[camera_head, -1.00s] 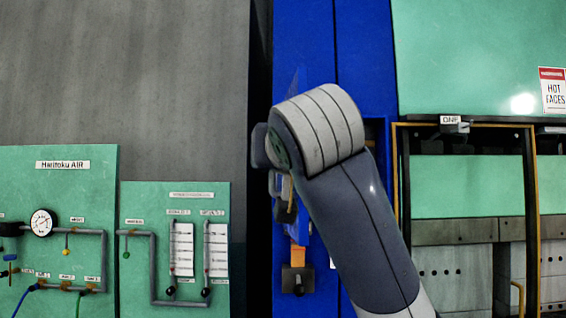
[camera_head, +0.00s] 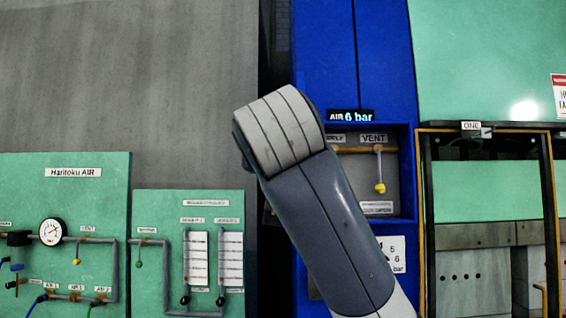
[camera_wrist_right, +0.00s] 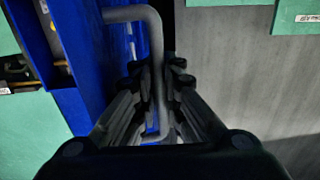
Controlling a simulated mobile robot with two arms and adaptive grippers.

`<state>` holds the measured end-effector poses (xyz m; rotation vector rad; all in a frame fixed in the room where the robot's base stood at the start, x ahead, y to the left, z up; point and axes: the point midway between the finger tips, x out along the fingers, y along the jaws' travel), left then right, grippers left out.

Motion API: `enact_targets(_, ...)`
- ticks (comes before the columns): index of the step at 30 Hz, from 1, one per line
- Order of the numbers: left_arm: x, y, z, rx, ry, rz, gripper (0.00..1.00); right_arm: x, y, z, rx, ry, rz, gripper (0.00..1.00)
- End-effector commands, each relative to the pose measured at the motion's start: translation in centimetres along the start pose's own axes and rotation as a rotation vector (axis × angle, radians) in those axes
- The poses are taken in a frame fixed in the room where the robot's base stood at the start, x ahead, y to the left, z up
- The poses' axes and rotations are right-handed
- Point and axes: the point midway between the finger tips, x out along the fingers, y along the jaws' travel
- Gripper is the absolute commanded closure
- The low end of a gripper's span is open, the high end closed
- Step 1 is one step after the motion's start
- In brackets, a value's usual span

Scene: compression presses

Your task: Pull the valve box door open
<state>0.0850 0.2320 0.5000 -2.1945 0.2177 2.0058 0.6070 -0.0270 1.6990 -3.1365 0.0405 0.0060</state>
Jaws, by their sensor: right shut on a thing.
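The valve box (camera_head: 407,175) is a blue recess in the blue cabinet, and its inside shows in the head view. In it are a brass-coloured pipe and a yellow-knobbed valve (camera_head: 380,187) under a VENT label. In the right wrist view a blue door panel (camera_wrist_right: 118,60) carries a grey bent-bar handle (camera_wrist_right: 156,40). My right gripper (camera_wrist_right: 155,78) is shut around this handle. In the head view my right arm covers the gripper, the handle and most of the door. The door stands swung out from the box. My left gripper is not in view.
A green air panel (camera_head: 60,190) with a gauge and another green panel (camera_head: 165,215) with tubes stand at left. A press (camera_head: 490,205) with an orange-edged frame stands close at right. The grey wall (camera_head: 130,80) behind the left side is bare.

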Motion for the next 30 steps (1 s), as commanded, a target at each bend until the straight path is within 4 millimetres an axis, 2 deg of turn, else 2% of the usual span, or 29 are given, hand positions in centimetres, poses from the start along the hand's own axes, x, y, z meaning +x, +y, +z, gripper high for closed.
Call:
enact_targets(1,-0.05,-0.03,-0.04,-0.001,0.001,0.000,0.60,-0.35,-0.87,-0.37,0.001,0.012,-0.027,1.00)
enact_targets(2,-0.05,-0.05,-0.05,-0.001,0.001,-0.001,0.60,-0.35,-0.87,-0.38,0.001,0.012,-0.027,1.00)
enact_targets(4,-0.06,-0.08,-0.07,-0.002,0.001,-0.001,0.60,-0.36,-0.87,-0.39,0.001,0.012,-0.027,0.84)
enact_targets(5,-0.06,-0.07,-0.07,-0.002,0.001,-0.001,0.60,-0.36,-0.86,-0.39,0.001,0.012,-0.027,0.83)
enact_targets(26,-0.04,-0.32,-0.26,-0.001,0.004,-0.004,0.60,-0.18,-0.37,-0.35,0.001,0.009,-0.015,0.83)
enact_targets(30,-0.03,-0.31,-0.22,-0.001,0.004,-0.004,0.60,-0.87,-0.40,-0.34,0.001,0.010,-0.016,0.83)
